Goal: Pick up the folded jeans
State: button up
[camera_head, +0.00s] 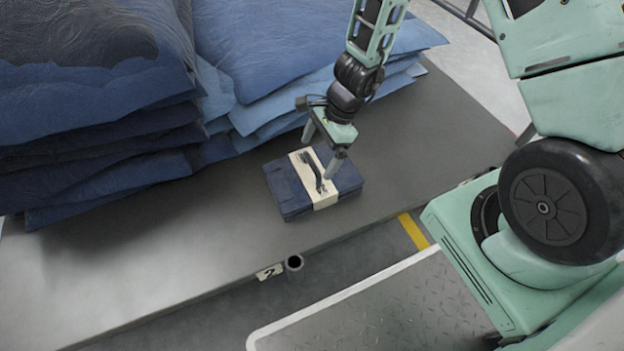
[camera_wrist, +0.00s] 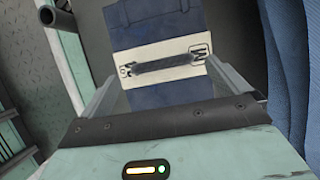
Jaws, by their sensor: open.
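The folded jeans (camera_head: 286,188) lie as a dark blue stack on the grey platform, near its front edge. A cream paper band with a dark strap handle (camera_head: 312,172) wraps around their middle. My gripper (camera_head: 322,158) is above the jeans, fingers pointing down and spread apart, with nothing held. In the wrist view the jeans (camera_wrist: 165,97) sit beyond the two fingers, and the handle (camera_wrist: 165,62) crosses between them. My gripper (camera_wrist: 165,85) shows open there too. I cannot tell the exact height of the fingertips over the handle.
Tall stacks of blue denim (camera_head: 100,100) fill the back and left of the grey platform (camera_head: 180,235). Bare platform lies left and right of the jeans.

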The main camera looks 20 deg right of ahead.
aim_at(313, 162)
jog(key=b+x, duration=0.3)
jog(key=x, duration=0.1)
jog(key=shift+w+a+f, duration=0.1)
jog(key=shift+f, duration=0.15)
jog(key=shift+r, duration=0.1)
jog(key=c, duration=1.6)
